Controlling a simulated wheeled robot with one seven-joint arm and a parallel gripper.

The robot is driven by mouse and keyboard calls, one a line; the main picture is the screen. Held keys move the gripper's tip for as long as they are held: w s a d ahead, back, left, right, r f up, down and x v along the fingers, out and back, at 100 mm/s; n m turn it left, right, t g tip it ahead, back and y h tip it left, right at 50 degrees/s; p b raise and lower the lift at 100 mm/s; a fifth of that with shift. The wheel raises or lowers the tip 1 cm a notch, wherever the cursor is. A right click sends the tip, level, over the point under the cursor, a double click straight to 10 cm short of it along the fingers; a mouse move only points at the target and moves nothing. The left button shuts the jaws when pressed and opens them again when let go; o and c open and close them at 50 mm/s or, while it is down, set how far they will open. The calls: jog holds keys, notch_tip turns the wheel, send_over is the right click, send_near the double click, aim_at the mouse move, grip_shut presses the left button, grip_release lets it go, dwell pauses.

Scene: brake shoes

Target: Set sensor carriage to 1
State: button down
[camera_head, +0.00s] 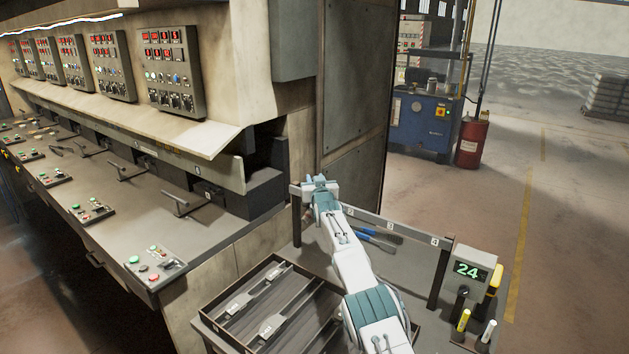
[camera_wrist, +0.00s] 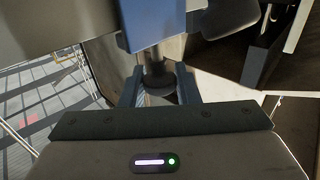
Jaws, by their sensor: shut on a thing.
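The rail (camera_head: 412,233) with number labels runs along the back of the bench, and the marks 3 and 4 can be read toward its right end. My gripper (camera_head: 318,184) is at the rail's left end, and my arm hides the rail there. In the wrist view my gripper's two fingers (camera_wrist: 158,88) are shut on a dark round knob (camera_wrist: 156,72) under a blue block (camera_wrist: 150,28), which looks like the sensor carriage. In the head view the carriage is mostly hidden by my gripper, and I cannot read the mark beside it.
A display box (camera_head: 471,273) reading 24 stands at the bench's right, near yellow and white markers (camera_head: 463,320). A dark tray (camera_head: 222,313) with metal parts lies at front left. Blue-handled pliers (camera_head: 378,240) lie behind my arm. A machine with control panels (camera_head: 171,72) fills the left.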

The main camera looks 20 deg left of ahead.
jog(key=c, duration=1.2)
grip_release()
jog(key=shift+w+d+r, duration=0.15)
jog(key=shift+d+r, duration=0.05)
jog(key=shift+r, duration=0.1)
jog(key=shift+o, duration=0.2)
jog(key=shift+d+f, duration=0.1)
jog(key=shift+d, duration=0.05)
jog(key=shift+a+f, duration=0.15)
jog(key=shift+a, duration=0.25)
jog(key=shift+d+f+b, duration=0.15)
jog(key=shift+d+b, duration=0.15)
jog(key=shift+b, duration=0.35)
jog(key=shift+s+d+f+b, duration=0.1)
jog(key=shift+s+d+b, duration=0.15)
jog(key=shift+b, duration=0.85)
jog(key=b+v, duration=0.8)
jog(key=v, duration=0.5)
jog(key=shift+s+a+r+b, duration=0.15)
jog(key=shift+a+r+b, duration=0.1)
jog(key=shift+b, duration=0.1)
